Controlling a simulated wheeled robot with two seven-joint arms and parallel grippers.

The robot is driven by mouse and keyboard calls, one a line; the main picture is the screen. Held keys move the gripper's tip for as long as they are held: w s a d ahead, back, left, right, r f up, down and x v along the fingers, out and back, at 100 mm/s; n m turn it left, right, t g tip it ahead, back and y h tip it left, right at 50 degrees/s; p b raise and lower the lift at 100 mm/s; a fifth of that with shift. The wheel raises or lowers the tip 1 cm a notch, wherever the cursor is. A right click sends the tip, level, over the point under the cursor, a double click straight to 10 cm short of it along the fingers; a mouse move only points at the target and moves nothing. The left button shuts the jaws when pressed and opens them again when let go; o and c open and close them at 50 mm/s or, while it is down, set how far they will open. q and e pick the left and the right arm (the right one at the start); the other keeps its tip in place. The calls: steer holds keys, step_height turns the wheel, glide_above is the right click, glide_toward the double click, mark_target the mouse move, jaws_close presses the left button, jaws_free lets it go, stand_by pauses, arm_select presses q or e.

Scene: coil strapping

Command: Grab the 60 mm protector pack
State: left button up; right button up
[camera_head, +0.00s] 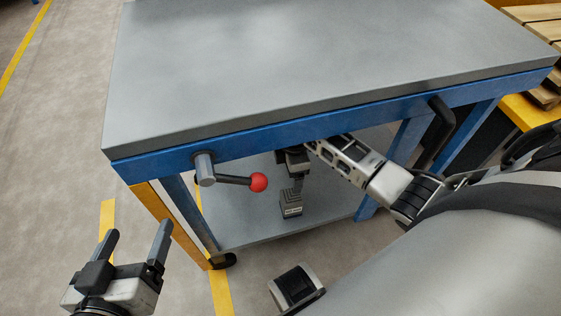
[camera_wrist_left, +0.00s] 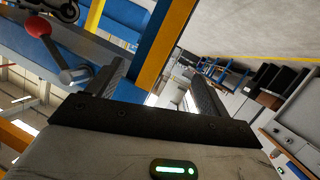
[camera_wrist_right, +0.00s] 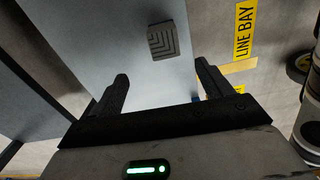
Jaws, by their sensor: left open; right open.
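The protector pack (camera_head: 291,204) is a small grey stack with a label on its front, standing on the cart's lower shelf (camera_head: 247,228). In the right wrist view the pack (camera_wrist_right: 167,40) shows a square top with nested corner lines, beyond the fingertips and between their lines. My right gripper (camera_wrist_right: 162,80) is open and empty. In the head view my right gripper (camera_head: 297,178) is under the tabletop, just above the pack, partly hidden by the table edge. My left gripper (camera_head: 136,238) is open and empty at the lower left, away from the cart.
The blue cart's grey tabletop (camera_head: 310,55) is bare and overhangs the shelf. A crank with a red knob (camera_head: 258,182) and a black handle (camera_head: 437,130) stick out from its front. Wooden slats (camera_head: 535,40) lie at the right. Floor at left is free.

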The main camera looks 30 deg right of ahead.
mark_target(291, 196)
steer(key=f+b, duration=0.2)
steer(key=f, duration=0.3)
steer(key=f+b, duration=0.3)
steer(key=f, duration=0.2)
steer(key=shift+s+f, duration=0.2)
steer(key=shift+f, duration=0.05)
step_height(291, 196, down, 3)
steer(key=shift+s+a+r+b, duration=0.15)
steer(key=shift+b, duration=0.85)
arm_select(q)
steer(key=r+t+h, duration=0.1)
steer(key=w+r+t+h, duration=0.1)
steer(key=r, duration=0.1)
steer(key=d+r+t+h+b, duration=0.1)
steer(key=shift+w+r+t, duration=0.2)
steer(key=shift+w+t, duration=0.1)
steer(key=shift+w, duration=0.1)
arm_select(e)
steer(key=shift+f, duration=0.9)
arm_select(q)
steer(key=shift+w+r+t, duration=0.1)
steer(key=shift+r+t, duration=0.3)
steer(key=shift+r, duration=0.2)
arm_select(e)
steer(key=shift+f, duration=0.2)
steer(key=c, duration=1.2)
